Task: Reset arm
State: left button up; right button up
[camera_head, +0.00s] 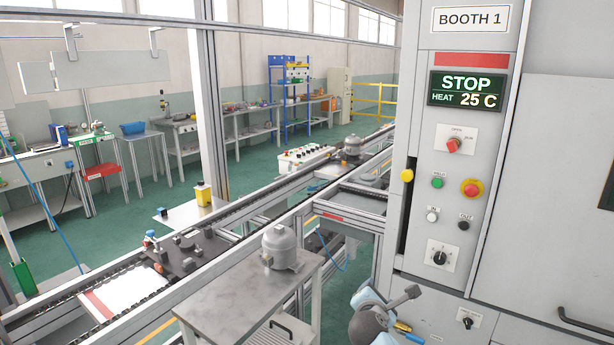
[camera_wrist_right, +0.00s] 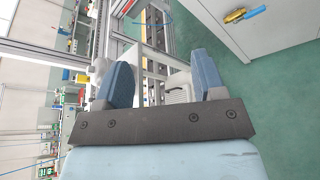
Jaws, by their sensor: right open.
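My right arm and gripper (camera_head: 372,318) show in part at the bottom of the head view, in front of the booth's lower cabinet. In the right wrist view the right gripper (camera_wrist_right: 163,78) has its two blue fingers spread wide apart, with nothing between them. Its fingers point past the side table toward the floor and conveyor frame. My left arm and gripper are not in the head view.
A grey compressor (camera_head: 282,247) stands upright on a metal side table (camera_head: 222,312) left of my right gripper. The conveyor (camera_head: 130,262) runs behind it. The booth panel (camera_head: 455,170) reads STOP, HEAT 25 C. A yellow-and-blue handle (camera_wrist_right: 245,14) sticks out from the cabinet.

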jog(key=s+d+f+m+g+y, duration=0.15)
jog(key=s+f+m+y, duration=0.35)
jog(key=s+f+m, duration=1.1)
jog(key=s+f+m+y, duration=0.1)
jog(key=s+f+m, duration=0.1)
jog(key=s, duration=1)
jog(key=s+d+f+m+g+y, duration=0.1)
jog(key=s+f+m+y, duration=0.1)
jog(key=s, duration=1)
jog(key=shift+s+f+m, duration=0.3)
jog(key=shift+f+m, duration=0.1)
jog(key=shift+m, duration=0.2)
